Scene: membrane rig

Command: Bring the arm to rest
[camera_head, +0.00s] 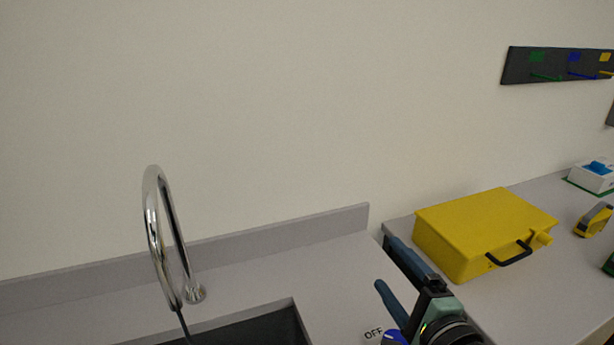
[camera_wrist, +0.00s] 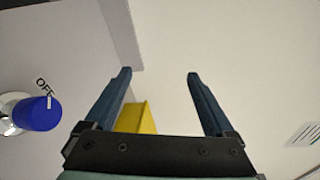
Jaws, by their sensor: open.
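My gripper (camera_head: 392,270) shows at the lower middle right of the head view, above the gap between the sink counter and the right bench. In the wrist view my gripper (camera_wrist: 160,75) has its two blue fingers wide apart, with nothing between the tips. Part of my wrist shows at the bottom edge of the head view. The rest of my arm is out of sight.
A yellow case (camera_head: 470,235) with a black handle lies on the right bench (camera_head: 545,290), close to my gripper. A chrome tap (camera_head: 155,225) rises by a dark sink (camera_head: 260,330). A blue knob (camera_wrist: 38,113) sits near an "OFF" label. A dark hook rail (camera_head: 555,65) hangs on the wall.

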